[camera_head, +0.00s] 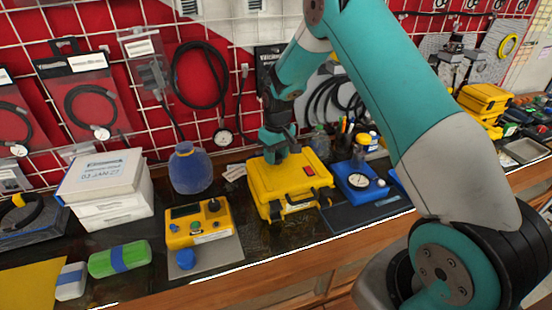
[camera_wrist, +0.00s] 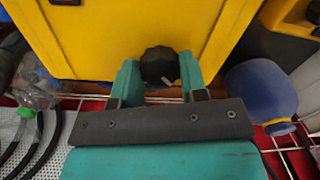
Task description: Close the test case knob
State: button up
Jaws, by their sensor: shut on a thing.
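The yellow test case (camera_head: 268,182) stands on the bench in the middle of the head view, with a red switch on its top. In the wrist view, its yellow face (camera_wrist: 90,40) fills the upper part. A black ribbed knob (camera_wrist: 158,66) with a light mark shows at that face's lower edge. My gripper (camera_wrist: 158,74) has one teal finger on each side of the knob and is shut on it. In the head view, my gripper (camera_head: 276,150) is at the case's back upper part and hides the knob.
A yellow box with dials (camera_head: 201,232) is left of the case, and a blue gauge unit (camera_head: 357,184) is right. A blue jar (camera_head: 189,170) stands behind left; it also shows in the wrist view (camera_wrist: 260,90). A wire grid wall (camera_head: 232,75) with hanging cables rises behind.

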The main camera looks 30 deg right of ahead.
aim_at(278, 157)
jog(key=m+b, duration=0.1)
jog(key=m, duration=0.3)
jog(key=shift+m, duration=0.3)
jog(key=m+b, duration=0.1)
jog(key=m, duration=0.3)
jog(key=shift+m, duration=0.3)
jog(key=o, duration=0.9)
jog(key=r+b, duration=0.1)
jog(key=r, duration=0.4)
jog(key=r+b, duration=0.1)
jog(key=r, duration=0.5)
jog(key=r+b, duration=0.1)
jog(key=r, duration=0.5)
jog(key=shift+s+d+r+b, duration=0.25)
jog(key=shift+s+d+b, duration=0.05)
jog(key=shift+b, duration=0.1)
jog(key=shift+a, duration=0.1)
